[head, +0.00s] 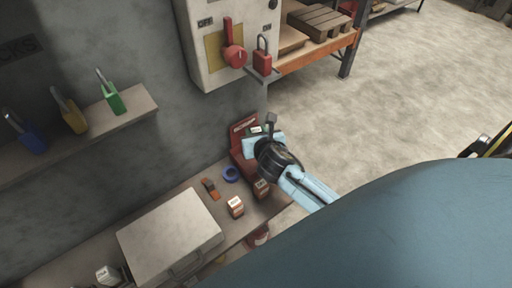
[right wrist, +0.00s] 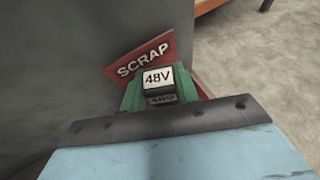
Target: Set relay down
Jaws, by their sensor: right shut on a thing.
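My right gripper (head: 259,133) is shut on a relay (right wrist: 158,79), a small block with a white face reading 48V in the right wrist view. Green parts show on both sides of the relay. The relay is small and partly covered in the head view. Behind it stands a red bin with a SCRAP sign (right wrist: 145,57), which also shows in the head view (head: 241,127). The gripper is over or close to this bin; I cannot tell whether the relay touches it. My left gripper is not in view.
Small white-topped blocks (head: 235,207), a blue tape ring (head: 231,174) and a grey case (head: 170,238) lie on the bench. A switch box with a red handle (head: 233,56) hangs above the bin. Padlocks (head: 111,98) stand on a shelf at left.

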